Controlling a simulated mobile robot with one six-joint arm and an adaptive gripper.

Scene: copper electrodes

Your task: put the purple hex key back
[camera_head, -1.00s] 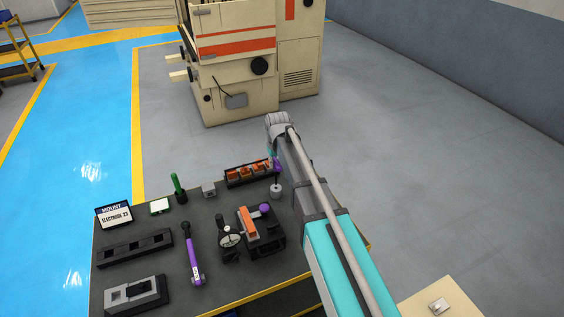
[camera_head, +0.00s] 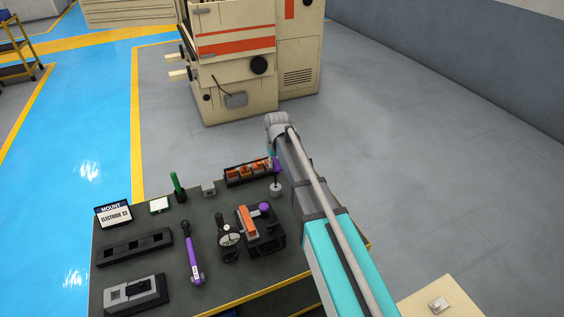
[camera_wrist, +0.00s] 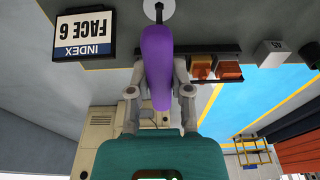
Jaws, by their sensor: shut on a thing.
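The purple hex key (camera_wrist: 157,60) has a thick purple handle held between the fingers of my gripper (camera_wrist: 158,82) in the wrist view. In the head view the purple handle (camera_head: 277,164) shows beside the end of my arm, at the bench's far right corner, and the gripper is mostly hidden. A small round pale holder (camera_head: 275,191) stands directly below the key. In the wrist view the key's dark shaft meets the pale disc of this holder (camera_wrist: 173,9). I cannot tell whether the tip is inside it or just above.
A rack of orange electrodes (camera_head: 246,174) stands just left of the key. A fixture (camera_head: 268,239) with an orange block and purple knob is in front. A purple-handled wrench (camera_head: 194,258) lies further left. A "FACE 6" sign (camera_wrist: 85,34) shows in the wrist view.

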